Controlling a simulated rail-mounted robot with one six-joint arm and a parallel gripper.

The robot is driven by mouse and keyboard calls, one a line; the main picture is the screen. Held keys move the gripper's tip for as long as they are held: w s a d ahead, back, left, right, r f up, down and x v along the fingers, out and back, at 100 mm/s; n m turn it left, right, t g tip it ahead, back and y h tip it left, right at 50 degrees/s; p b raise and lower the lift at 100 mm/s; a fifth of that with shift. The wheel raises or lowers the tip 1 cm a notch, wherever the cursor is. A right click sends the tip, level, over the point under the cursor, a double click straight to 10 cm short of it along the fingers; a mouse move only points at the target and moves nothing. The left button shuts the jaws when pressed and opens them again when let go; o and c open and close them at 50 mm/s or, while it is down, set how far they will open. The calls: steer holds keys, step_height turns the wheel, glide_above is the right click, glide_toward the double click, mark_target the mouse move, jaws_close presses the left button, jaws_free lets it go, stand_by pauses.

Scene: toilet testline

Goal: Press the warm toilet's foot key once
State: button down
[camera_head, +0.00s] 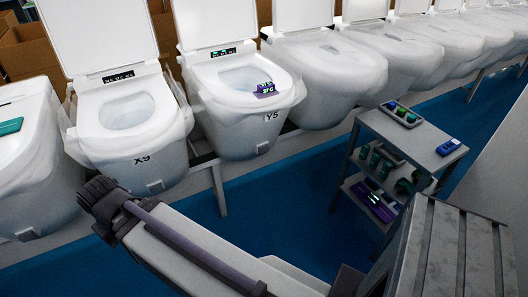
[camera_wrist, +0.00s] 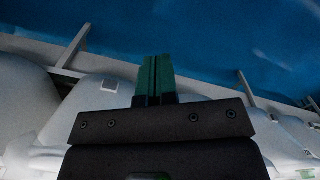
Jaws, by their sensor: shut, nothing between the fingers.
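In the head view, an open toilet marked X9 (camera_head: 128,130) stands left of an open toilet marked Y5 (camera_head: 240,100). I cannot tell from the pictures which is the warm one. A small dark square, perhaps a foot key (camera_head: 155,187), sits low on the front of X9. A similar dark square (camera_head: 262,148) is low on Y5. In the wrist view, my gripper's green fingers (camera_wrist: 154,76) are together and empty, pointing toward the blue floor. A pale square (camera_wrist: 110,85) shows on a white toilet surface left of the fingers. My gripper is hidden in the head view.
A grey cart (camera_head: 400,140) holding small green and dark items stands to the right. More wrapped toilets (camera_head: 325,80) line the stand. Blue floor (camera_head: 290,190) is open in front.

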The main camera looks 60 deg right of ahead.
stand_by(0.3)
steer(key=s+d+f+m+t+y+b, duration=0.1)
steer(key=d+f+m+b, duration=0.3)
steer(key=d+f+b, duration=0.6)
steer(key=s+d+f+m+t+y+b, duration=0.1)
steer(key=d+f+m+b, duration=0.35)
steer(key=d, duration=1.05)
steer(key=d+f+m+t+b, duration=0.1)
steer(key=d+f+m+b, duration=0.1)
steer(key=d+f+b, duration=0.85)
steer(key=s+d+f+m+t+b, duration=0.25)
steer(key=s+d+b, duration=0.25)
steer(key=d, duration=0.7)
steer(key=s+d+f+m+t+b, duration=0.2)
steer(key=s+d+m+t+b, duration=0.25)
steer(key=d, duration=0.65)
steer(key=w+d+r+m+t, duration=0.1)
steer(key=d+r+m+t, duration=0.1)
steer(key=d+r, duration=0.2)
steer(key=shift+w+d+r+t, duration=0.15)
steer(key=shift+d+r+t, duration=0.25)
steer(key=shift+d, duration=0.05)
